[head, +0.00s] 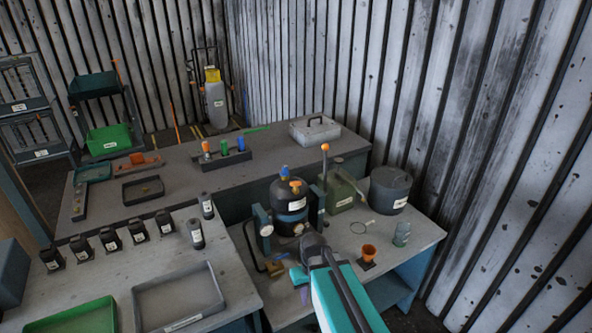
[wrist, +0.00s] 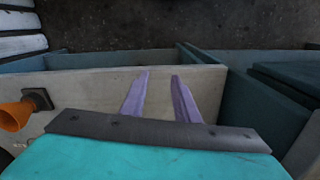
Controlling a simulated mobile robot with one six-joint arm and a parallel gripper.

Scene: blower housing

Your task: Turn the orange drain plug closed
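I cannot tell for sure which orange part is the drain plug. A black rounded housing (head: 290,208) with a white label stands on the right bench, with an orange piece (head: 295,184) on its top. An orange cup-shaped part (head: 369,251) sits on a dark square base nearer the bench front; it also shows at the left edge of the wrist view (wrist: 14,115). My gripper (head: 304,296) points down near the bench front, left of the orange cup and below the housing in the picture. Its two purple fingers (wrist: 160,76) are apart with nothing between them.
An orange-knobbed lever (head: 325,150), a green canister (head: 345,192), a grey pot (head: 390,188) and a small glass (head: 401,234) stand around the housing. Black bottles (head: 110,239) and a green tray (head: 75,318) occupy the left bench.

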